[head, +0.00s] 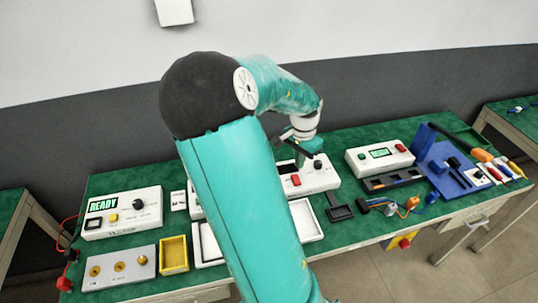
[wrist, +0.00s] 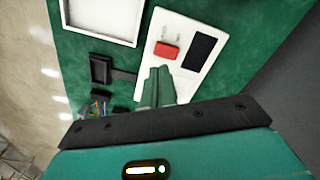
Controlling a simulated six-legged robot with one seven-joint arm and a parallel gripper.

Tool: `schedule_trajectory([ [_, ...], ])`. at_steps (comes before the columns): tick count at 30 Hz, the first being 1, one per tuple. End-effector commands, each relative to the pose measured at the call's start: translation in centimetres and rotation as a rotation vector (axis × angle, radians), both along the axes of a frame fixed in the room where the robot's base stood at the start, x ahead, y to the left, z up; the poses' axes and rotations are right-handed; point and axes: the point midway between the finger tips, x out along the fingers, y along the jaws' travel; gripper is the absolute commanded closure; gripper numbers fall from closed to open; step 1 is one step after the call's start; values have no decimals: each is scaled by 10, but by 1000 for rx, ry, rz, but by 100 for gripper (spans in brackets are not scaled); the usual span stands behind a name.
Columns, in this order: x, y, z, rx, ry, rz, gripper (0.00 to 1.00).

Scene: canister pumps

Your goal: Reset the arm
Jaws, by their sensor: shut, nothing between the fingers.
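My teal arm reaches over the bench from the front in the head view and bends down at its far end. My gripper (wrist: 158,72) is shut and empty in the wrist view, its green fingertips together over the lower edge of a white control box (wrist: 185,50). The box has a red button (wrist: 166,50) and a dark screen. In the head view the same white box (head: 322,178) stands under the wrist, partly hidden by my arm. I cannot tell whether the fingertips touch the box.
A white box reading READY (head: 122,213) stands at the left, near a yellow tray (head: 174,255). A white tray (head: 305,220) and a black holder (head: 339,212) lie in front of the middle box. A blue stand (head: 445,170) and another control box (head: 380,155) are right.

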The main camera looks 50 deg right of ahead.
Motion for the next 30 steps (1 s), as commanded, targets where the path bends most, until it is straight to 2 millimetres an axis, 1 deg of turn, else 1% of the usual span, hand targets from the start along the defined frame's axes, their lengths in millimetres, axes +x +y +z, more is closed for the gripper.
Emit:
schedule_trajectory([
  [8, 0, 1, 0, 2, -1, 3, 100],
  [11, 5, 10, 1, 18, -16, 30, 100],
  [13, 11, 25, 4, 42, -38, 78, 100],
  [14, 15, 34, 5, 54, -52, 105, 100],
  [17, 28, 69, 15, 96, -102, 222, 100],
  [18, 33, 85, 20, 109, -124, 278, 100],
  [20, 39, 109, 30, 124, -155, 360, 100],
  [21, 43, 124, 36, 131, -175, 417, 100],
  [25, 48, 173, 62, 130, -239, 607, 100],
  [30, 43, 233, 97, 81, -311, 861, 100],
])
